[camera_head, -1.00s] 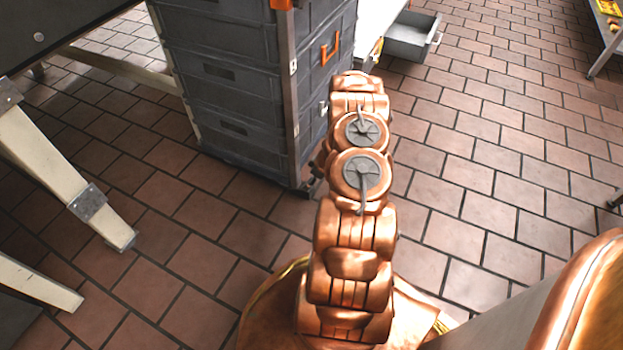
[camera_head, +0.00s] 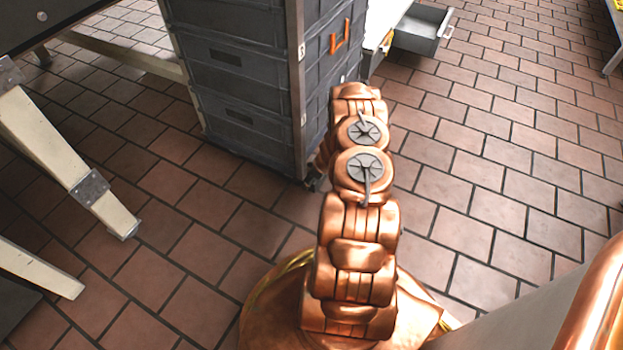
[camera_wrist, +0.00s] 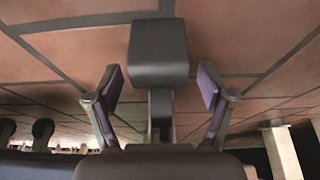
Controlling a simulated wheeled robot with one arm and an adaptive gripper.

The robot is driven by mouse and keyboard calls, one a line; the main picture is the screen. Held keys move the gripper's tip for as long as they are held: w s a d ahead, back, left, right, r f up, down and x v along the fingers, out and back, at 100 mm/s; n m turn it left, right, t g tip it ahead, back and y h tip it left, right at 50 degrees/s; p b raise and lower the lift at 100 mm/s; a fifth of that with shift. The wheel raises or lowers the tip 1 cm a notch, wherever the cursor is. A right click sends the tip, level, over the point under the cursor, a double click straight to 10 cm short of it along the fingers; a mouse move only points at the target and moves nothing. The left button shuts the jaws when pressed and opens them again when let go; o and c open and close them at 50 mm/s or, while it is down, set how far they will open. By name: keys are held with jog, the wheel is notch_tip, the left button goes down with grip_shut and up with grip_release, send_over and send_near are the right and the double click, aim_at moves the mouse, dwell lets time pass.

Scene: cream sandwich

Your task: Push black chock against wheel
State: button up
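In the wrist view my gripper (camera_wrist: 162,85) is open, its two purple-padded fingers apart. A dark grey block (camera_wrist: 160,52) on a narrow stem shows between and above the fingers, with a gap on each side. I cannot tell whether it is the black chock or a part of my gripper. In the head view my copper arm reaches forward to the right of the tall grey rack, and the gripper itself is hidden. A small dark caster wheel (camera_head: 314,183) shows partly at the rack's near bottom corner. No chock can be made out in the head view.
The grey drawer rack (camera_head: 240,80) stands left of my arm. White table legs (camera_head: 60,150) stand at the left. An open grey drawer (camera_head: 420,30) shows at the back. The tiled floor (camera_head: 490,190) at right is clear.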

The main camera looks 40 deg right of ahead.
jog(key=c, duration=1.2)
jog(key=o, duration=1.3)
jog(key=shift+v, duration=6)
